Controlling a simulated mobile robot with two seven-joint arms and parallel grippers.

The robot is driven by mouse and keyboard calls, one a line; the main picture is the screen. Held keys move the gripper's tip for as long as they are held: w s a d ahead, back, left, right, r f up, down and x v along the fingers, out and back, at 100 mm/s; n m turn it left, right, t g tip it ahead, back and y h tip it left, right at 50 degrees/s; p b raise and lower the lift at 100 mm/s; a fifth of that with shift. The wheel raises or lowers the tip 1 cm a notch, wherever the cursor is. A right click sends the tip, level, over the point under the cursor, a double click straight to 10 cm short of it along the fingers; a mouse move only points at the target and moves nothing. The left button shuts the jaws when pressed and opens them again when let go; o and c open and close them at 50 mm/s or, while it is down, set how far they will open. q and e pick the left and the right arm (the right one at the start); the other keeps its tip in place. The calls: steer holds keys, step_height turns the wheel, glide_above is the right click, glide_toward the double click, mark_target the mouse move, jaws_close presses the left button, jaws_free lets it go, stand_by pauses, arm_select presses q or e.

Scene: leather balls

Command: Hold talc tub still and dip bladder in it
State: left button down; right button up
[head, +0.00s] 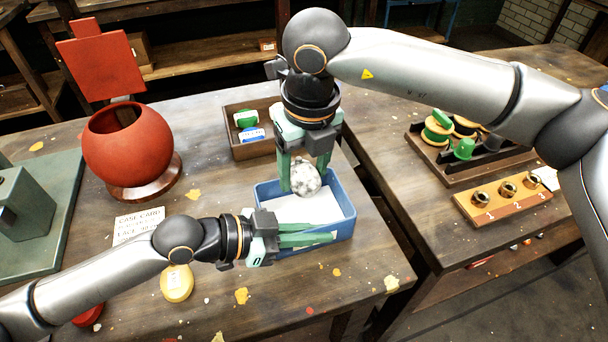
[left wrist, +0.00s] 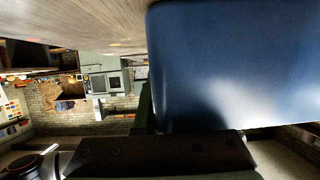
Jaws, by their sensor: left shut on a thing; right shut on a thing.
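The blue talc tub (head: 345,222) stands on the wooden table with white powder inside. My left gripper (head: 330,234) is shut on the tub's near wall. The tub's blue side also fills much of the left wrist view (left wrist: 235,65). My right gripper (head: 306,180) points down over the tub and is shut on the bladder (head: 306,177). The bladder is round and mottled white and grey, at about the height of the tub's rim. I cannot tell whether its underside touches the powder.
A red leather ball shell (head: 128,145) sits on a round wooden stand at the left. A wooden tray (head: 240,151) with green and blue items lies behind the tub. A rack of spools (head: 462,150) and a block with brass cups (head: 505,195) are on the right table. A yellow disc (head: 177,284) lies near my left arm.

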arm_select(q)
steer(key=c, duration=0.9)
jaws_free()
steer(key=shift+c, duration=0.2)
steer(key=shift+a, duration=0.1)
steer(key=v, duration=1.2)
